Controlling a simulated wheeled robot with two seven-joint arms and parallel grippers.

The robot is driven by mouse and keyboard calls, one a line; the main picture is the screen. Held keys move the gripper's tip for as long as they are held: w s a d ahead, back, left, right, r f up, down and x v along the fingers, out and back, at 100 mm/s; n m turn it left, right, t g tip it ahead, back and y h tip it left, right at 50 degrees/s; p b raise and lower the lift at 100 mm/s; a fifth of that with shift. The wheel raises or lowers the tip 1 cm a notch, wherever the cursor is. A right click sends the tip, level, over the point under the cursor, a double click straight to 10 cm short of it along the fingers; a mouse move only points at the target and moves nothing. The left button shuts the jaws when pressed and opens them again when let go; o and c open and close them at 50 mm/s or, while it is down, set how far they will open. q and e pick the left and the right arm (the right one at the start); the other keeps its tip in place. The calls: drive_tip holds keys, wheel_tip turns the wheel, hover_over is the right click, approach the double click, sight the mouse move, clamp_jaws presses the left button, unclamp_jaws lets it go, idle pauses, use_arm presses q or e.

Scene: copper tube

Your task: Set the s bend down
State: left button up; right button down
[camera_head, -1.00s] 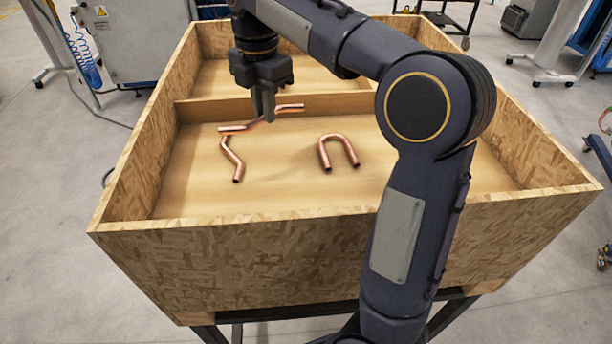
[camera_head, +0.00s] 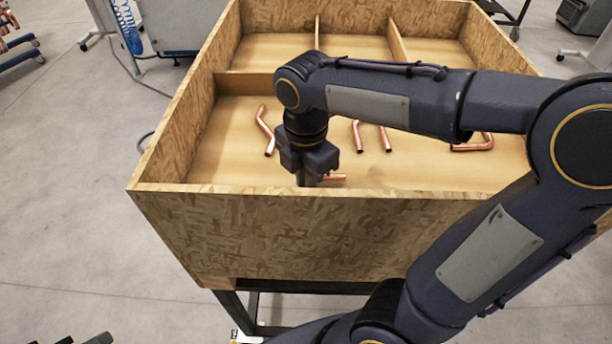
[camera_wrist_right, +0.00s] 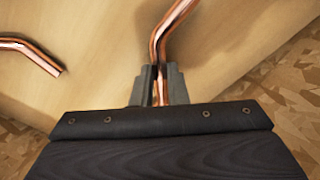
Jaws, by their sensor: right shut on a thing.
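My right gripper (camera_head: 308,180) is low inside the front compartment of the wooden crate, close to its front wall. It is shut on the s bend (camera_head: 336,177), a shiny copper tube, mostly hidden by the gripper in the head view. In the right wrist view, the fingers (camera_wrist_right: 155,85) pinch the s bend (camera_wrist_right: 172,28) near one end, and the rest runs up and right out of the picture. The tube is close above the crate floor; I cannot tell whether it touches. Dark tips at the head view's lower left edge may be my left gripper (camera_head: 85,340).
Another bent copper tube (camera_head: 265,131) lies to the left, behind the gripper. A copper U-shaped tube (camera_head: 387,140) lies behind my right arm, and another bent tube (camera_head: 478,146) lies farther right. The crate's front wall (camera_head: 300,235) is very near the gripper. Divided compartments lie behind.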

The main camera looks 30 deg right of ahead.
drive_tip(key=shift+f, duration=0.3)
drive_tip(key=shift+f, duration=0.2)
drive_tip(key=c, duration=1.4)
unclamp_jaws()
drive_tip(key=shift+c, duration=0.2)
drive_tip(key=shift+r, duration=0.2)
wheel_tip(320, 180, up, 12)
drive_tip(key=shift+b, duration=0.3)
